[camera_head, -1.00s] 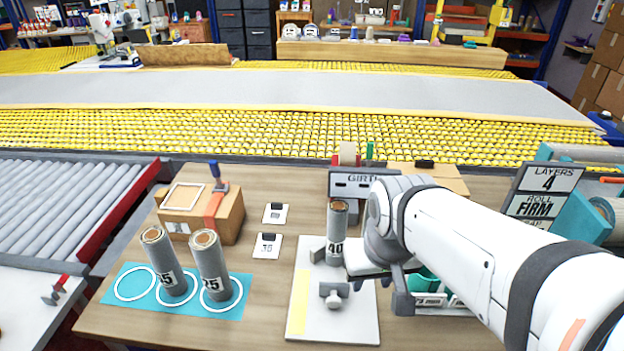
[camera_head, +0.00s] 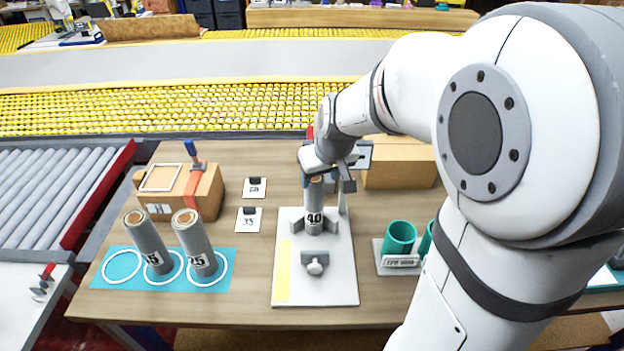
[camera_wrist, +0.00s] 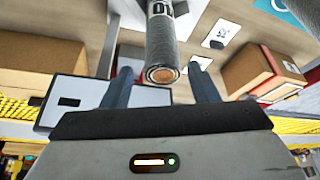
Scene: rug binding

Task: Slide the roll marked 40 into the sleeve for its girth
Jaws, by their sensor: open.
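The grey roll marked 40 (camera_head: 314,217) stands upright on a white board (camera_head: 287,296), behind a grey knobbed block. My gripper (camera_head: 329,181) is at the roll's upper end, and its links hide part of that end. In the wrist view my gripper (camera_wrist: 162,76) has its two fingers spread, with the roll (camera_wrist: 162,42) showing between and beyond them. Whether a finger touches the roll cannot be told. A teal sleeve (camera_head: 399,240) stands on a small labelled base to the right of the board. Another teal sleeve (camera_head: 427,240) is partly hidden by my arm. Their labels are too small to read.
Two grey rolls, one marked 25 (camera_head: 195,245) and one ending in 5 (camera_head: 147,243), stand on a teal mat (camera_head: 100,283) at the left. Cardboard boxes (camera_head: 398,168) (camera_head: 207,190) stand behind. Two small cards lie left of the board.

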